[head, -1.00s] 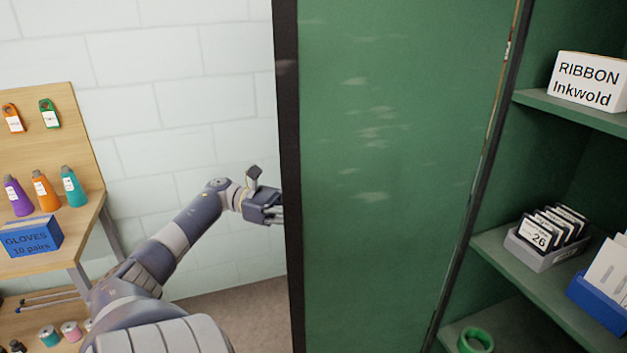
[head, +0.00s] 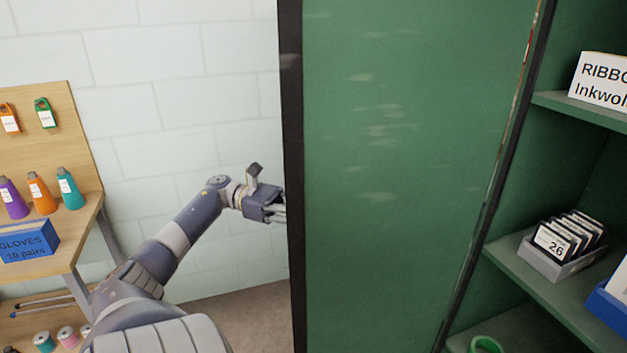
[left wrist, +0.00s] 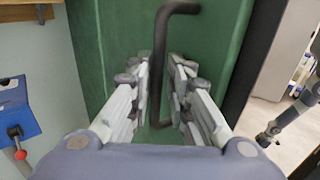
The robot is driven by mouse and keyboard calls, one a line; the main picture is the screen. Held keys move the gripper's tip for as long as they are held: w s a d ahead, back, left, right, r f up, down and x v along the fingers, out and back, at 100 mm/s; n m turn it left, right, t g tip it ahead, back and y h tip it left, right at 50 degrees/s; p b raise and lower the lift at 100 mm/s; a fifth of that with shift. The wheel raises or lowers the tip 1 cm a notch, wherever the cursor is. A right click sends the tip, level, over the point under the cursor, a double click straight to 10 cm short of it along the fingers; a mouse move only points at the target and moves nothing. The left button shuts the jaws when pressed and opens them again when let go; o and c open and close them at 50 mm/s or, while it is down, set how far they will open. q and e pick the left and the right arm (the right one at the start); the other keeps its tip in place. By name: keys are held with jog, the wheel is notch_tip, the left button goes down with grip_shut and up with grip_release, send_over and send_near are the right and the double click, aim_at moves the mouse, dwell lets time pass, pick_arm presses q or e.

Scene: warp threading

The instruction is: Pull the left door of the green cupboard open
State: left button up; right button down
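The left door (head: 400,180) of the green cupboard stands swung open, with the cupboard's shelves showing to its right. Its dark free edge (head: 292,180) is on the left in the head view. My left gripper (head: 284,208) reaches to the door's outer face beside that edge, its fingertips partly hidden by the edge. In the left wrist view the dark bar handle (left wrist: 160,60) runs between the two fingers of my left gripper (left wrist: 161,85), which look closed around it.
Inside the cupboard are a grey card tray (head: 550,262), a RIBBON Inkwold box (head: 603,80) and a green ring (head: 486,345). Bare floor (head: 240,315) lies between rack and door.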

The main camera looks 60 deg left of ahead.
pick_arm(q)
jog(key=shift+w+r, duration=0.1)
jog(key=v, duration=1.2)
dwell(0.6)
